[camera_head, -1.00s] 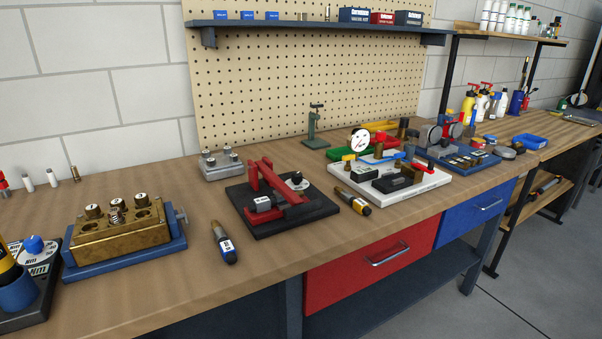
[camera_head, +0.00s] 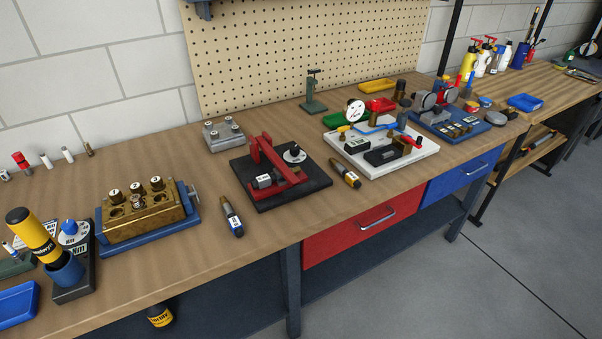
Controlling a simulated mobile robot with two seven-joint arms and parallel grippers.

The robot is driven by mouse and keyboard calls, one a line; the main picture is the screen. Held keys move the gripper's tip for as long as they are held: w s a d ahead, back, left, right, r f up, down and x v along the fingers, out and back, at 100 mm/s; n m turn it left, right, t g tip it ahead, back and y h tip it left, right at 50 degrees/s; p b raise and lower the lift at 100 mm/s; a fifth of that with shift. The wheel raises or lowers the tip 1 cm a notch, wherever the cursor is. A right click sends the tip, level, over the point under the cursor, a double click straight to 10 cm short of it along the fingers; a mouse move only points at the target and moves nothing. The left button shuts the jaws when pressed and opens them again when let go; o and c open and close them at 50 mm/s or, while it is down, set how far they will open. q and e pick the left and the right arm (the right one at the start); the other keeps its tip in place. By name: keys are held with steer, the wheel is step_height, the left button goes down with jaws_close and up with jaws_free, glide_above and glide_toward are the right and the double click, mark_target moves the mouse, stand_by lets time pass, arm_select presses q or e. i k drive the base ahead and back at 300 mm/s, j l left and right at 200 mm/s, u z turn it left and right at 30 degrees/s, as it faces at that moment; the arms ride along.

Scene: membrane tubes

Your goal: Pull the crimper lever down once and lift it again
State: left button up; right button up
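A red lever device on a black base (camera_head: 320,185) stands on the middle of the bench and is probably the crimper. A red bar (camera_head: 270,156) slopes over it, and a dark block with a white label (camera_head: 267,180) and a white dial (camera_head: 294,154) sit beside it. A small dark green press (camera_head: 313,95) with an upright post and a top handle stands behind it, near the pegboard. I cannot tell for certain which of the two is called the crimper. Neither of my grippers shows in this view.
A brass block (camera_head: 145,221) on a blue base stands to the left, with a dark pen-like tool (camera_head: 232,216) between. Another such tool (camera_head: 346,174) and a white fixture board (camera_head: 412,159) lie to the right. Bare wood (camera_head: 195,268) shows at the front left.

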mark_target(296, 188)
steer(key=k+j+z, duration=0.3)
steer(key=j, duration=0.2)
steer(key=k+j+z, duration=0.25)
steer(key=k+j, duration=0.05)
steer(key=j, duration=0.15)
